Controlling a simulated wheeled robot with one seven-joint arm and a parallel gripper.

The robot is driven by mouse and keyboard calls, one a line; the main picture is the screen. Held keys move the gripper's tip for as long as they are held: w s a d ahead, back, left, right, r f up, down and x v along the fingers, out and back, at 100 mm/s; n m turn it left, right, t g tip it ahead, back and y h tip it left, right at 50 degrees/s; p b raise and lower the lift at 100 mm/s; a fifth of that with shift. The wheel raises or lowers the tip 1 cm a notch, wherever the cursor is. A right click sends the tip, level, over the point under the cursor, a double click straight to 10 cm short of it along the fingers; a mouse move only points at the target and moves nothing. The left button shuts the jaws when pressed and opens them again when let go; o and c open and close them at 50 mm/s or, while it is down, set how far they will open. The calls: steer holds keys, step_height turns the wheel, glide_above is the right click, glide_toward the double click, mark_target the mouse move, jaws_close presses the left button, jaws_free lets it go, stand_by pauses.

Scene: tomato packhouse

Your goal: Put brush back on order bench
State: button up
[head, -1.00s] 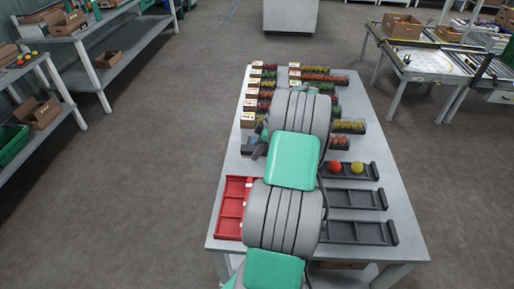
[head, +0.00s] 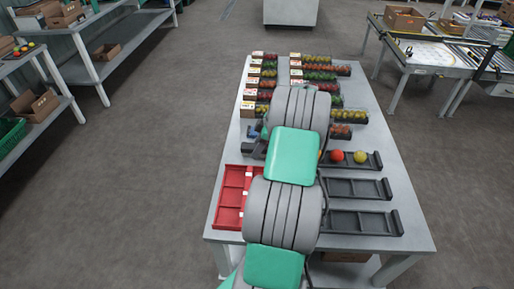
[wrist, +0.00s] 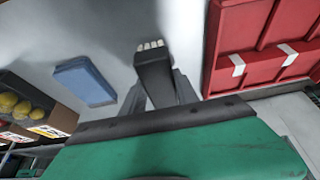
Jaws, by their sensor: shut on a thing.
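The brush (wrist: 154,72) has a dark body and a row of pale bristles at its far end. It shows in the wrist view between the grey fingers of my gripper (wrist: 158,90), which is shut on it. The brush is over the grey order bench (wrist: 205,18), and I cannot tell whether it touches the top. In the head view my arm covers the middle of the bench (head: 350,87) and hides most of the gripper and brush.
A blue block (wrist: 84,81) lies left of the brush. A red compartment tray (head: 229,225) is to the right in the wrist view. Punnets of tomatoes (head: 318,75) fill the far end. Black trays (head: 360,223) line the right side, one holding two round fruits.

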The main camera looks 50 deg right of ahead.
steer(key=shift+f+b, duration=0.5)
steer(key=o, duration=1.3)
steer(key=shift+c, duration=0.2)
steer(key=c, duration=0.3)
steer(key=shift+r, duration=0.15)
steer(key=shift+r+p, duration=2.2)
steer(key=shift+r, duration=1.3)
